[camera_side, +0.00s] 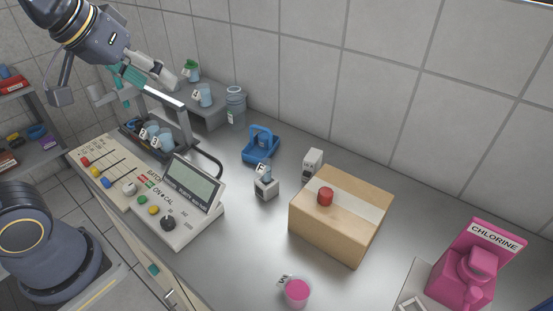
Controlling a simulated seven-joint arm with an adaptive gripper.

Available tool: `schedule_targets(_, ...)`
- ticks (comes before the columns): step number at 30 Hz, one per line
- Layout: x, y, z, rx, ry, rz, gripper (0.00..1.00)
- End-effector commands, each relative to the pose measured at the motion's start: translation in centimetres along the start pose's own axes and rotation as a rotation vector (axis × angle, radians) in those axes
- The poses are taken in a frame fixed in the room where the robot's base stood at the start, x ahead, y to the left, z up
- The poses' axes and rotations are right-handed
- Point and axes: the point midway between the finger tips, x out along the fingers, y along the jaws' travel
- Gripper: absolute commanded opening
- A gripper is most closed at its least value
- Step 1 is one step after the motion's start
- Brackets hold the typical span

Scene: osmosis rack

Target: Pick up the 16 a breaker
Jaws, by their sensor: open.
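Two small pale grey blocks with dark marks look like breakers, but their ratings are too small to read, so I cannot tell which is 16 A. One block (312,162) stands behind the cardboard box. The other block (266,188) stands left of the box, with a small bluish labelled piece (264,170) at its top. My gripper (110,85) is at the upper left, open, high near the rack and well away from both blocks. Its far side overlaps the rack frame in the picture, so its fingertips are hard to separate from it.
A cardboard box (320,232) with a red cap (325,196) on top stands at the middle right. A control panel (155,219) is at the left, and a blue holder (261,151) is behind the blocks. A pink cup (297,291) and chlorine container (464,278) stand in front.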

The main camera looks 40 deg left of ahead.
Motion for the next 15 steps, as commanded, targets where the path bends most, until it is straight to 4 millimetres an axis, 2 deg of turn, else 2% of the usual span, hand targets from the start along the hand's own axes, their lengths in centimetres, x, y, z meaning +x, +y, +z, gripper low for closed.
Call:
schedule_targets(1,0.6,0.8,-2.0,-0.026,-0.002,0.006,0.67)
schedule_targets(5,3.4,3.3,-7.0,-0.095,-0.011,0.015,0.67)
schedule_targets(8,7.1,6.0,-10.2,-0.123,-0.032,0.010,0.67)
schedule_targets(9,9.0,7.4,-11.1,-0.125,-0.043,0.005,0.67)
schedule_targets(12,14.1,11.0,-12.2,-0.107,-0.074,-0.017,0.67)
schedule_targets(15,19.1,14.4,-11.6,-0.057,-0.108,-0.044,0.67)
